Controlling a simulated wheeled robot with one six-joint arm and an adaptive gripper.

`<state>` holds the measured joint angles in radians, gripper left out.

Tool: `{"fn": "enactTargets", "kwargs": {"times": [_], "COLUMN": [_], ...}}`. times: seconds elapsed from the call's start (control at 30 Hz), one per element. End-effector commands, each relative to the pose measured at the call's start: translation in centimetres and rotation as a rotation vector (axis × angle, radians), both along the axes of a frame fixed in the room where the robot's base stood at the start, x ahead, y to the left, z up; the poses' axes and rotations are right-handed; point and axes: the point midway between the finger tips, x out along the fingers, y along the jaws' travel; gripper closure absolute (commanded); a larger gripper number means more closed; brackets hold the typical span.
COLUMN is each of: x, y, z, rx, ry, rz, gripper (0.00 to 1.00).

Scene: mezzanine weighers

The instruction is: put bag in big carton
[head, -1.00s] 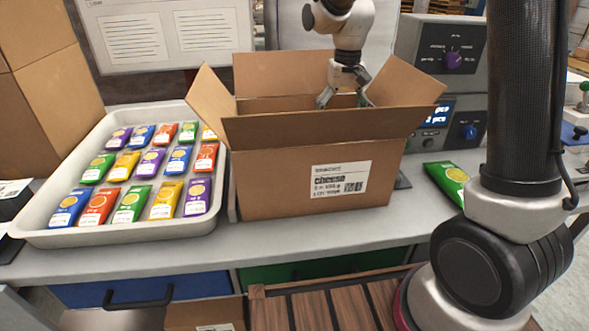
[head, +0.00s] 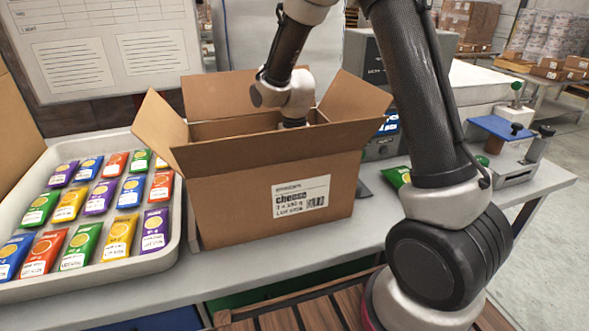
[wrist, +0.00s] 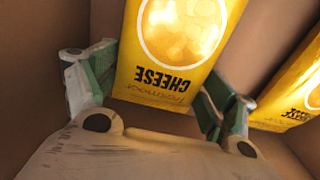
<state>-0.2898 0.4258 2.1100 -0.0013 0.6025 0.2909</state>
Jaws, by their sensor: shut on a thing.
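The big carton (head: 255,205) stands open on the bench, flaps spread, with a white cheese label on its front. My arm reaches down into it, and the front wall hides my fingers in the head view. In the wrist view my gripper (wrist: 158,97) is shut on a yellow cheese bag (wrist: 165,65), which lies between the two green-padded fingers, inside the brown carton walls. A second yellow bag (wrist: 296,90) lies in the carton at the right, apart from the fingers. Whether the held bag touches the carton floor I cannot tell.
A white tray (head: 177,225) with several coloured bags stands left of the carton. A green bag (head: 397,176) lies on the bench to the right, partly behind my arm. A blue-topped device (head: 499,128) stands at the far right. The carton's raised flaps surround my wrist.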

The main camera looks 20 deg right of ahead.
Motion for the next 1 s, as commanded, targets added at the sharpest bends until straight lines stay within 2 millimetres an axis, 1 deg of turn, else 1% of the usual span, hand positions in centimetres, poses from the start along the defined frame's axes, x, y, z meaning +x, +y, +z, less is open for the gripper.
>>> {"fn": "enactTargets", "kwargs": {"times": [0.2, 0.23, 0.3, 0.63, 0.73, 0.87, 1.0], "x": [0.0, 0.0, 0.0, 0.0, 0.0, 0.1, 0.1], "y": [0.0, 0.0, 0.0, 0.0, 0.0, 0.0, 0.0], "z": [-0.3, -0.2, -0.2, -0.2, 0.2, 2.0, 5.2], "rx": [0.000, 0.000, 0.000, 0.000, 0.000, 0.001, 0.002], "ry": [0.001, 0.000, 0.000, 0.000, -0.001, -0.003, -0.006], "rz": [0.000, 0.000, 0.000, 0.000, 0.000, 0.000, 0.000], "gripper": [0.43, 0.10, 0.00, 0.00, 0.00, 0.00, 0.00]}}
